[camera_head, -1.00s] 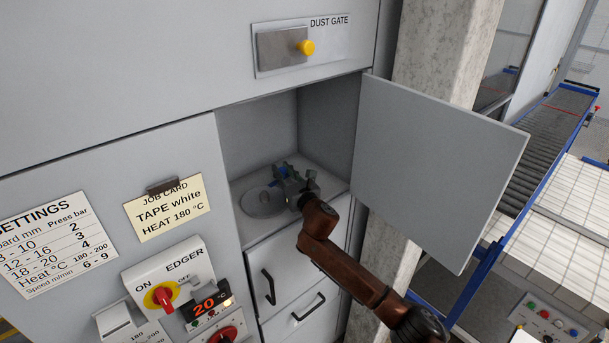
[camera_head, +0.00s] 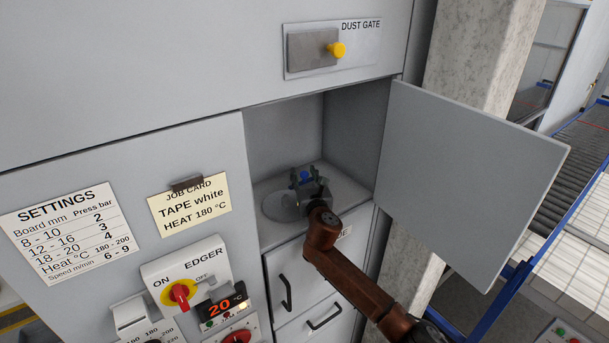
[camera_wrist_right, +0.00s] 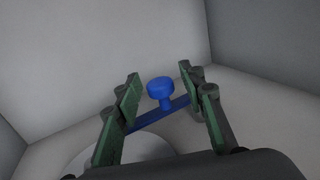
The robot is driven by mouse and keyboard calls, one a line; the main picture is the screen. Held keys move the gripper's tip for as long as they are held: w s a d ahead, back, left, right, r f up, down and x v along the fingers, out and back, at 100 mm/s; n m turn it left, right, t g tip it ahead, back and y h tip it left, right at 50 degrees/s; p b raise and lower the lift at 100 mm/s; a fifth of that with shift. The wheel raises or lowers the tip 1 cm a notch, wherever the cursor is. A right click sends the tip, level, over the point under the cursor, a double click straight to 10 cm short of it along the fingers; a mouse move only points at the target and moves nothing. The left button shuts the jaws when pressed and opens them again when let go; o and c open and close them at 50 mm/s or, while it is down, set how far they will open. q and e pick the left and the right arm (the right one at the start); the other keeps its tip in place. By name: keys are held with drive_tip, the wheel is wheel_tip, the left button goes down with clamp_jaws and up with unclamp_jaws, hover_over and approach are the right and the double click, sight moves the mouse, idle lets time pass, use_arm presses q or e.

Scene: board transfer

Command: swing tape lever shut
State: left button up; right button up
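The tape lever (camera_wrist_right: 150,118) is a blue bar with a round blue knob (camera_wrist_right: 160,88) standing on it, inside the open compartment. In the right wrist view the knob stands between the green finger pads of my right gripper (camera_wrist_right: 160,76), with a gap on both sides. The fingers are apart and not closed on it. In the head view my right gripper (camera_head: 306,175) is inside the compartment, and only a bit of blue shows between its fingers. Much of the lever is hidden by the gripper. My left gripper is not in view.
A pale round disc (camera_head: 279,206) lies on the compartment floor. The open door (camera_head: 470,170) hangs out to the right of my right arm. Compartment walls stand close around the gripper. The edger panel (camera_head: 180,262) and job card (camera_head: 190,212) are to the left.

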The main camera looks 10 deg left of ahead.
drive_tip(key=shift+v, duration=6.05)
